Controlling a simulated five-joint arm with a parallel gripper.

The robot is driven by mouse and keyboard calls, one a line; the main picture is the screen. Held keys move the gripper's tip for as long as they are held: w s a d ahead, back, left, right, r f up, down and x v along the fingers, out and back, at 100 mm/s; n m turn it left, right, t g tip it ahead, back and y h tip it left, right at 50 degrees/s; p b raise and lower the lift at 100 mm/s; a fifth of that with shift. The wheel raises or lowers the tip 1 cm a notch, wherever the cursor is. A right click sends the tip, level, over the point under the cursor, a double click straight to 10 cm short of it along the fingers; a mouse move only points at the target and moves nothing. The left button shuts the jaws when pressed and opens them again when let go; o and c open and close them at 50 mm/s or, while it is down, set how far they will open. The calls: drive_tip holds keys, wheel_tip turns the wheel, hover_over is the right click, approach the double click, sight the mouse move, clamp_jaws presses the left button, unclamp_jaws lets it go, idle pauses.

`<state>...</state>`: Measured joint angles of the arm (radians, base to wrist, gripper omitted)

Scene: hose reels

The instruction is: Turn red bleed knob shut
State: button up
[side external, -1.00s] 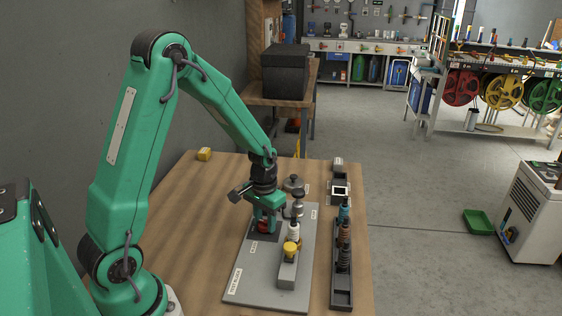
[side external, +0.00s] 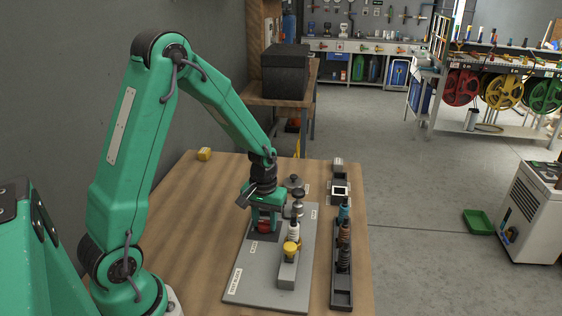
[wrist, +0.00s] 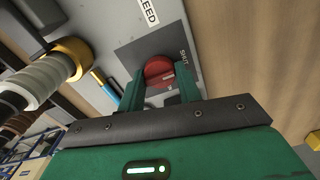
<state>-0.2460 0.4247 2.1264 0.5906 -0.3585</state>
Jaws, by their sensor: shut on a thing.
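The red bleed knob (side external: 264,227) sits on a dark square pad on the grey test plate (side external: 251,283). In the wrist view the red knob (wrist: 160,70) lies between the two green fingers, with a "SHUT" label beside it and a "BLEED" label above. My gripper (side external: 265,223) points down over the knob and is shut on it. The gripper also shows in the wrist view (wrist: 160,84). The fingers hide the knob's sides.
A dark rack (side external: 342,290) of fittings lies further right. A yellow block (side external: 204,154) lies at the back left. The table's left part is clear.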

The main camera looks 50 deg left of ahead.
sight(265, 221)
drive_tip(key=o, duration=1)
drive_tip(key=shift+r, duration=0.1)
drive_tip(key=shift+r, duration=3.75)
drive_tip(key=shift+r, duration=0.1)
drive_tip(key=s+d+r+m+t, duration=0.2)
drive_tip(key=s+d+r+m, duration=0.1)
drive_tip(key=s+r, duration=0.4)
drive_tip(key=s+d+r+m+t, duration=0.3)
drive_tip(key=s+d+r+m, duration=0.1)
drive_tip(key=s+d+r, duration=0.2)
drive_tip(key=shift+s+d+r+t, duration=0.15)
drive_tip(key=shift+s+r+t, duration=0.15)
drive_tip(key=shift+s+r, duration=0.55)
